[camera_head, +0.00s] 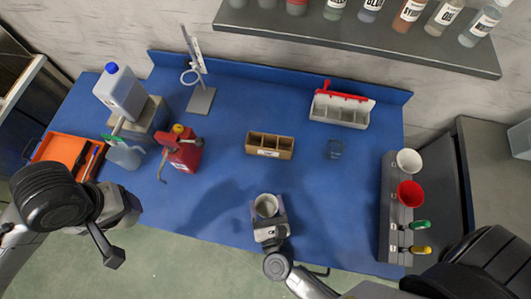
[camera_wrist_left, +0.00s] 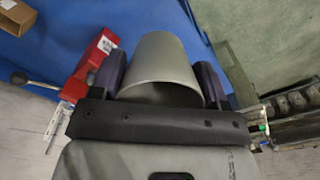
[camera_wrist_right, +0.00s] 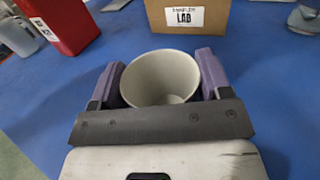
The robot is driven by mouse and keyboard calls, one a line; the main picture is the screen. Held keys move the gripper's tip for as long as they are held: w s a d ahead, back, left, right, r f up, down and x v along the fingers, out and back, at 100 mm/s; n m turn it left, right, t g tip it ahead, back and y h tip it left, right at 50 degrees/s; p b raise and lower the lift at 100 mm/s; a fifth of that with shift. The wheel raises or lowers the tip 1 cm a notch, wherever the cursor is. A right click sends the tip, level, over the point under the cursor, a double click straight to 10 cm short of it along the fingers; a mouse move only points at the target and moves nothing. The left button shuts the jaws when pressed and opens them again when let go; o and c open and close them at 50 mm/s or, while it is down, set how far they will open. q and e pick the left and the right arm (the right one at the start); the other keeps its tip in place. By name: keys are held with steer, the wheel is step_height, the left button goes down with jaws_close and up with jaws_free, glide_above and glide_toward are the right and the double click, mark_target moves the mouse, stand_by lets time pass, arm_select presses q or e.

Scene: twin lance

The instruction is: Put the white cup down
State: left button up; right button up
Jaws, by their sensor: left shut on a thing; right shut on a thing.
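A pale off-white cup (camera_head: 265,204) is held upright, mouth up, by my right gripper (camera_head: 268,216) over the near middle of the blue table. In the right wrist view, the cup (camera_wrist_right: 160,76) sits between the purple fingers. I cannot tell whether its base touches the table. In the left wrist view, my left gripper (camera_wrist_left: 165,85) is shut on a second cup, greyish in shadow (camera_wrist_left: 165,58), its mouth toward the camera. In the head view, the left hand (camera_head: 120,208) is beyond the table's near left edge, and its cup is hidden.
A red can (camera_head: 185,155) stands left. A grey rack (camera_head: 391,220) with white and red funnel-like cups borders the right. Table around the held cup is clear.

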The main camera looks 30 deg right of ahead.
steer(key=c, duration=0.3)
arm_select(q)
steer(key=shift+r, duration=0.1)
